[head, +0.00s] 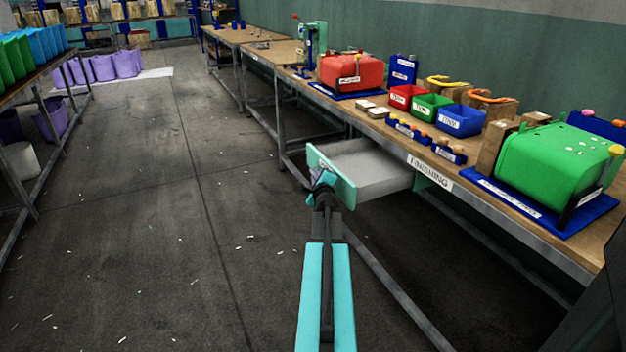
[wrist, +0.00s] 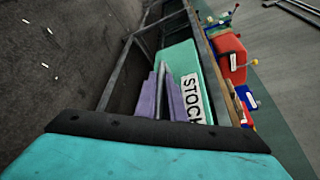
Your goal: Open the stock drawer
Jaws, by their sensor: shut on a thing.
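The stock drawer (head: 372,168) sits under the front edge of the finishing bench and is pulled well out, with its pale inside showing. Its teal front panel faces left in the head view. In the wrist view the front (wrist: 183,67) carries a white label (wrist: 191,98) reading "STOCK", partly cut off. My gripper (head: 325,179) is at the drawer front in the head view. In the wrist view its purple-grey fingers (wrist: 164,97) are shut close against the front, beside the label.
The finishing bench (head: 430,152) holds a red machine (head: 350,71), a green machine (head: 548,160) and small red, green and blue bins (head: 460,120). Bench legs and a low rail stand below the drawer. The concrete floor (head: 150,220) to the left is open, with scattered scraps.

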